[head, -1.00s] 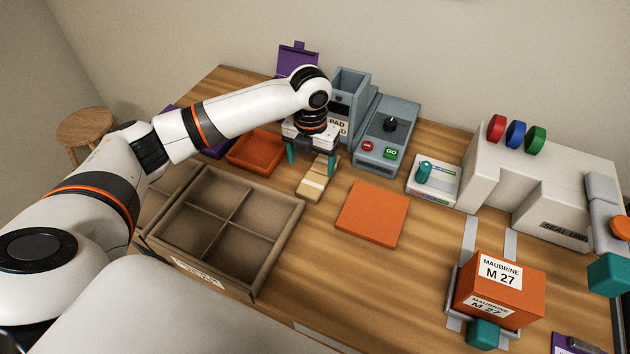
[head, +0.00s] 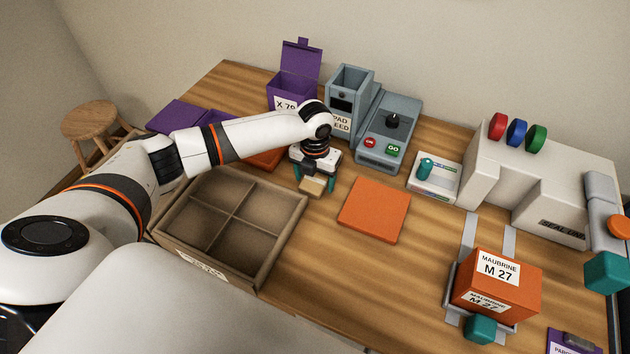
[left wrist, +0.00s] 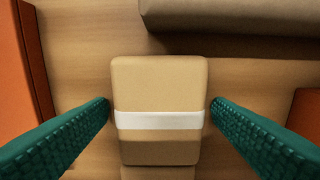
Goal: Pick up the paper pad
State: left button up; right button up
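The paper pad (head: 312,187) is a tan block with a white band around it, in front of the grey pad feed unit (head: 350,88). In the left wrist view the pad (left wrist: 160,85) lies in the middle, with a second tan surface (left wrist: 160,173) showing lower, beyond its near edge. My left gripper (head: 314,180) is down over the pad. In the left wrist view its two teal fingers (left wrist: 160,103) stand one on each side of the pad, with a narrow gap showing at each side. My right gripper is not in view.
A brown four-compartment tray (head: 290,232) is just left of the pad. An orange mat (head: 374,210) lies to the right and a partly hidden orange tray (head: 262,160) to the left. A grey press with buttons (head: 388,140) and a purple box (head: 295,88) stand behind.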

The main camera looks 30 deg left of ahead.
pick_arm(q)
jog(key=c, duration=0.8)
jog(key=shift+c, duration=0.2)
jog(key=shift+r, duration=0.15)
